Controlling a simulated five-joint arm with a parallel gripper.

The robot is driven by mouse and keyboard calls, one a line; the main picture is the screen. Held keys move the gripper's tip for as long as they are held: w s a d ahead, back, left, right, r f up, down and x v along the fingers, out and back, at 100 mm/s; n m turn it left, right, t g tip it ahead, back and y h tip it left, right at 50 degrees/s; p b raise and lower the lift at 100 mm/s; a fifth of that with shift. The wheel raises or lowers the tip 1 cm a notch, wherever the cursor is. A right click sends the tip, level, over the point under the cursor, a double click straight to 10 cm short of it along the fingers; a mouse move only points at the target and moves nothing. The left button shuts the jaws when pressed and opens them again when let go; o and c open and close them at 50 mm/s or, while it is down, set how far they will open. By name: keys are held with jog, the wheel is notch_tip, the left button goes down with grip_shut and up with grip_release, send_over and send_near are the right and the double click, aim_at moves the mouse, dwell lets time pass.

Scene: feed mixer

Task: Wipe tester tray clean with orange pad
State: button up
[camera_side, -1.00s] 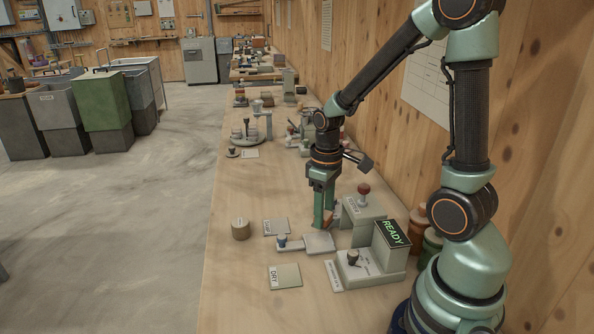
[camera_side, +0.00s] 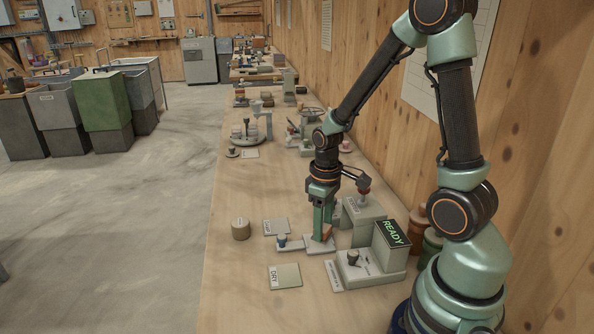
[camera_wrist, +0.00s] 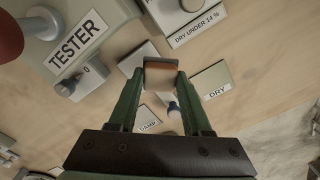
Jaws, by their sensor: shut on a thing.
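My gripper (camera_side: 321,236) points down with its fingers shut on the orange pad (camera_side: 328,231). In the wrist view the pad (camera_wrist: 160,78) sits between the fingertips. The tester tray (camera_side: 314,249) is a small grey plate, and the pad is over its far part. Whether the pad presses on the tray or hovers just above it, I cannot tell. The tray also shows behind the pad in the wrist view (camera_wrist: 132,62). A short arm with a blue knob (camera_side: 282,240) runs left from the tray. The pad and fingers hide part of the tray surface.
The tester (camera_side: 361,222) with its red knob stands right of the tray. A unit with a READY screen (camera_side: 391,236) is nearer. A DRY card (camera_side: 285,276), another card (camera_side: 275,226) and a round tan weight (camera_side: 241,229) lie around. The bench's front left is clear.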

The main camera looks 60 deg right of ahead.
jog(key=shift+f, duration=2.3)
jog(key=shift+w+d+r, duration=0.15)
jog(key=shift+w+d, duration=0.25)
grip_shut()
jog(key=shift+w+d, duration=1.85)
jog(key=shift+s+a, duration=2.2)
jog(key=shift+a, duration=0.05)
jog(key=shift+r, duration=4.05)
